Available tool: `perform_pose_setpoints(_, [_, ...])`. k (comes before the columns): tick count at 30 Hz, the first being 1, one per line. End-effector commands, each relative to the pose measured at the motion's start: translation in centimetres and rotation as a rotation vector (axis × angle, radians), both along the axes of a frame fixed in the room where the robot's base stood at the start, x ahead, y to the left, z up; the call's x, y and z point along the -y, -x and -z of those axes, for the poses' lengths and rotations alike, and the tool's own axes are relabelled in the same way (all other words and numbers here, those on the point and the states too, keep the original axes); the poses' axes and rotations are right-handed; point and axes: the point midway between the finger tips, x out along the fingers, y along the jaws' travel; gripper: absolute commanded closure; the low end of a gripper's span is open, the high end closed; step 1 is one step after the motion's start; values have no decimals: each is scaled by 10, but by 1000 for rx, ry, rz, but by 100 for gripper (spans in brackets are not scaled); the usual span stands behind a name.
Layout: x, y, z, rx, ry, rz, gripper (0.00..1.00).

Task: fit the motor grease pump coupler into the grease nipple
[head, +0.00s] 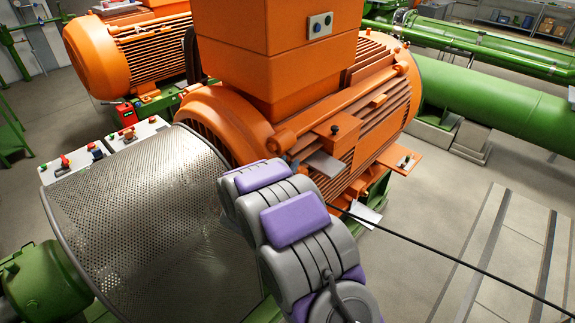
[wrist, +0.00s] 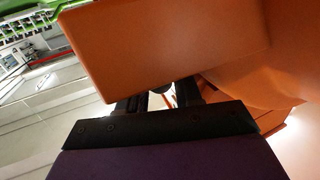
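The large orange motor (head: 300,90) stands in the middle of the head view. My grey and purple arm reaches to its near side and hides the gripper there. In the wrist view, my gripper (wrist: 160,97) shows two black fingers, apart, with their tips hidden behind an orange block (wrist: 165,45) of the motor. A small dark rounded thing (wrist: 158,88) shows between the fingers; I cannot tell whether it is the coupler or whether they grip it. A black hose (head: 440,249) runs from beside my arm to the lower right. I cannot make out the grease nipple.
A perforated metal guard (head: 140,220) stands left of my arm. A second orange motor (head: 130,55) is behind it. A green pipe (head: 500,110) runs at the right. Orange ledges (head: 400,160) jut from the motor's near side. The floor (head: 440,220) at right is mostly clear.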

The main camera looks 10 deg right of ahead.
Motion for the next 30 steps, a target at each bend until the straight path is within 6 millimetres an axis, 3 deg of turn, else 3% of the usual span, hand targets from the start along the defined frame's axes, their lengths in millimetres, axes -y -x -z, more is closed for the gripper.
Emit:
perform_pose_setpoints(7, [0,0,0,0,0,0,43])
perform_pose_setpoints(17, [-4,4,-1,1,-1,-2,43])
perform_pose_setpoints(20, [-11,13,-1,0,-2,-2,43])
perform_pose_setpoints(30, [-51,70,-4,-2,0,-5,43])
